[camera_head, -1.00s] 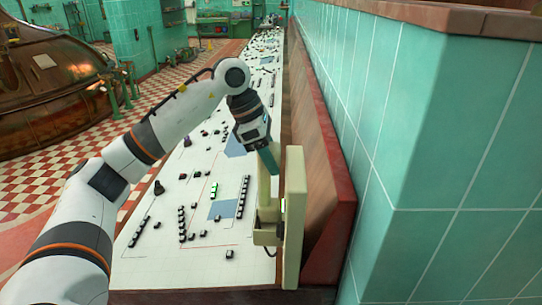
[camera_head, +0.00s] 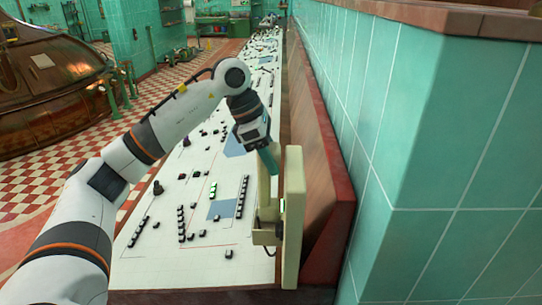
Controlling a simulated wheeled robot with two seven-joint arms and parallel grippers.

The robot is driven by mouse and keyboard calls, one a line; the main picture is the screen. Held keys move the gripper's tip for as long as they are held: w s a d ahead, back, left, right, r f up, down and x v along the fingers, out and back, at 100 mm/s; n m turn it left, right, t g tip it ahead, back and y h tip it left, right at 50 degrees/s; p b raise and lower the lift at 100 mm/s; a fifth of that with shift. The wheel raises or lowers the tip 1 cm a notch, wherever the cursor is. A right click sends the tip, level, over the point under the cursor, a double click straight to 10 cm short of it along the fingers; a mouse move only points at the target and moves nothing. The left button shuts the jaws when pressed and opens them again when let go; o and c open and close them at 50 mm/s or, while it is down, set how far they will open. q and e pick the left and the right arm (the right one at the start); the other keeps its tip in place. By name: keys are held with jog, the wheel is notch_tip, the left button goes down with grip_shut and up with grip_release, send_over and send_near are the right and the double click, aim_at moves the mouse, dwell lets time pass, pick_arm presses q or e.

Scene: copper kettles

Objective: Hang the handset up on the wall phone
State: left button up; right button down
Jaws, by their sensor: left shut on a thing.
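The wall phone (camera_head: 293,220) is a cream, upright panel seen nearly edge-on, standing at the near right end of the long console. The cream handset (camera_head: 264,192) is upright along the phone's left side, its lower end close to the dark hook area (camera_head: 264,236). I cannot tell whether it rests on the hook. My left gripper (camera_head: 268,157) is at the handset's upper end, shut on it, with a teal finger showing. The far finger is hidden. My right gripper is not in view.
The long white console (camera_head: 165,260) carries several black knobs and buttons. A reddish-brown ledge (camera_head: 328,230) and a teal tiled wall (camera_head: 430,150) stand close on the right. A copper kettle (camera_head: 45,80) stands on the checkered floor at the left.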

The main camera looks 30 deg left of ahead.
pick_arm(q)
jog(key=shift+f+b, duration=2)
jog(key=shift+f, duration=0.6)
dwell(1.1)
jog(key=o, duration=1.5)
jog(key=shift+o, duration=0.4)
jog(key=shift+r, duration=0.1)
jog(key=p+v, duration=0.5)
jog(key=v, duration=0.3)
